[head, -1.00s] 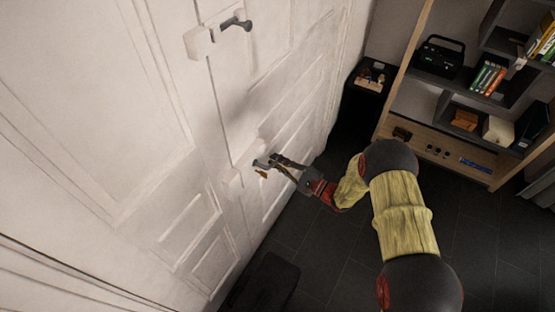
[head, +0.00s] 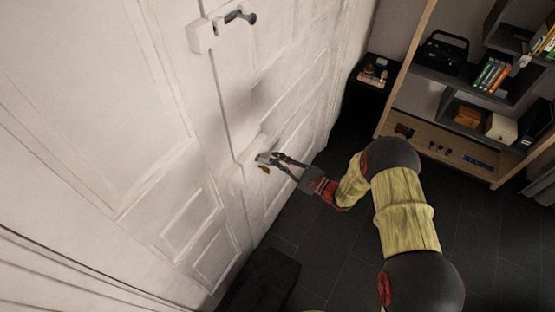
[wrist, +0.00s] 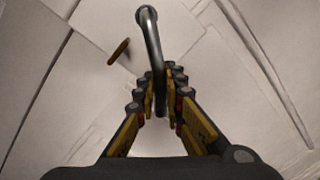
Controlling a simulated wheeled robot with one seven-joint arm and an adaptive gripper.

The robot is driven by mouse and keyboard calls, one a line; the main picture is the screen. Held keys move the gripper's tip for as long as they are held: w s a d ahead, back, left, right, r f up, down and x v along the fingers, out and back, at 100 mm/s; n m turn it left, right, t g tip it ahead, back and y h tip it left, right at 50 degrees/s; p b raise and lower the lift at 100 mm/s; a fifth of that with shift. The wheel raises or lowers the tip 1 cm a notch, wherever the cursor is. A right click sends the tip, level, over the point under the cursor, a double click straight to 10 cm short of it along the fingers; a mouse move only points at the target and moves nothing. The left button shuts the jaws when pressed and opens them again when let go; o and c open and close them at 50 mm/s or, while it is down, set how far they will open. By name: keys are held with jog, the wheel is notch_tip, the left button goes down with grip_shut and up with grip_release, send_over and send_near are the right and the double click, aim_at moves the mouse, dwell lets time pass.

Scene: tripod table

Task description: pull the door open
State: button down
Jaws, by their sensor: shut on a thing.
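The white panelled door (head: 165,215) fills the left of the head view. A grey lever handle (head: 263,157) sits on it, low in the view, beside a pale block. My gripper (head: 276,158) is shut on this handle. In the wrist view the curved metal handle (wrist: 152,40) runs down between the two fingers, and their tips flank it. A small brass-coloured piece (wrist: 118,52) shows left of the handle, apart from the fingers. I cannot tell whether the door is ajar.
A second dark handle (head: 240,17) on a pale block is higher on the white surface. A wooden shelf unit (head: 470,150) with books and a black radio (head: 444,52) stands at right. A small dark stand (head: 373,78) is by the wall.

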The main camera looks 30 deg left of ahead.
jog(key=w+d+g+b, duration=0.1)
jog(key=w+d, duration=0.3)
jog(key=d, duration=1.2)
jog(key=w+d+n+g+b, duration=0.1)
jog(key=w+d+b, duration=0.2)
jog(key=d, duration=1.4)
jog(key=shift+w, duration=0.6)
jog(key=shift+f, duration=0.1)
jog(key=c, duration=1.9)
grip_release()
jog(key=shift+d, duration=0.1)
jog(key=d, duration=0.8)
jog(key=d+f, duration=0.1)
jog(key=d, duration=0.3)
jog(key=shift+s, duration=0.2)
jog(key=shift+c, duration=0.3)
